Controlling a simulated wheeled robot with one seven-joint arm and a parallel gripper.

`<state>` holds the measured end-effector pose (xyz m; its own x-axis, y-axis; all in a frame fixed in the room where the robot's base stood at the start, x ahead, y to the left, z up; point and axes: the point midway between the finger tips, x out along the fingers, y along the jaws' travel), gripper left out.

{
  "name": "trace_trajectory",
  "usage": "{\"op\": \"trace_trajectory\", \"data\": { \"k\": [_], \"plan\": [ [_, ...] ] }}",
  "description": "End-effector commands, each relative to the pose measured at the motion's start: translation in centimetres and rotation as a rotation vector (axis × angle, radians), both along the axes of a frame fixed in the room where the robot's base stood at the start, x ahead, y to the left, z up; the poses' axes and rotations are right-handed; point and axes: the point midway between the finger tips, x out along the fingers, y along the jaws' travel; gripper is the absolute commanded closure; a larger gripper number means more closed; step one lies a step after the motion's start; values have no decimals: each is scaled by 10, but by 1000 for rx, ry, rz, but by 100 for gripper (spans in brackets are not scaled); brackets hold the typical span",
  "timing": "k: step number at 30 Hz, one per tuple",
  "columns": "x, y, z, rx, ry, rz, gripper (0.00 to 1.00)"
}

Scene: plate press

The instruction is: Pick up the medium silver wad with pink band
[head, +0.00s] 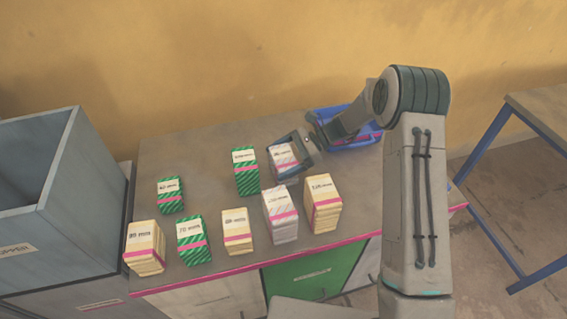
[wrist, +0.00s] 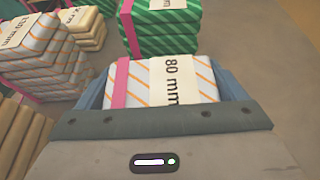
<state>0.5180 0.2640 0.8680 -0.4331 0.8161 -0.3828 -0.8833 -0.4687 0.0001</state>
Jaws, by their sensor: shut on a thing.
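The medium silver wad with a pink band (head: 285,157) is at the back of the table, a white stack with orange stripes. In the wrist view the wad (wrist: 200,80) shows a label reading 80 mm and sits between the jaws. My gripper (head: 296,157) is shut on it, with a finger on each side. The wad's lower part is hidden by the gripper, so I cannot tell whether it touches the table. A taller silver wad with a pink band (head: 281,213) stands in front; it shows at the left in the wrist view (wrist: 42,55).
Green striped wads (head: 245,171) and cream wads (head: 145,249) stand on the grey table (head: 215,150). One green wad (wrist: 160,25) is close beyond my gripper. A blue tray (head: 358,143) lies at the back right. A large grey bin (head: 40,165) stands at the left.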

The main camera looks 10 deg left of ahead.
Motion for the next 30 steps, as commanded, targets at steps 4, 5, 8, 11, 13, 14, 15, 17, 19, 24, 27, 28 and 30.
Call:
{"op": "trace_trajectory", "data": {
  "k": [4,5,8,11,13,14,15,17,19,24,27,28,30],
  "plan": [
    [1,0,9,2,-4,1,46],
    [1,0,13,3,-5,0,46],
    [1,0,30,3,-6,0,46],
    [1,0,51,2,-6,0,46],
    [1,0,65,2,-6,0,46],
    [0,0,71,1,-5,1,46],
    [0,0,78,1,-5,1,46],
    [0,0,86,1,-3,0,46],
    [0,0,93,1,-2,1,46],
    [0,0,100,0,0,1,46],
    [0,0,101,-1,1,1,46],
    [0,0,101,-1,1,1,46],
    [0,0,101,0,0,0,46]
  ]
}}
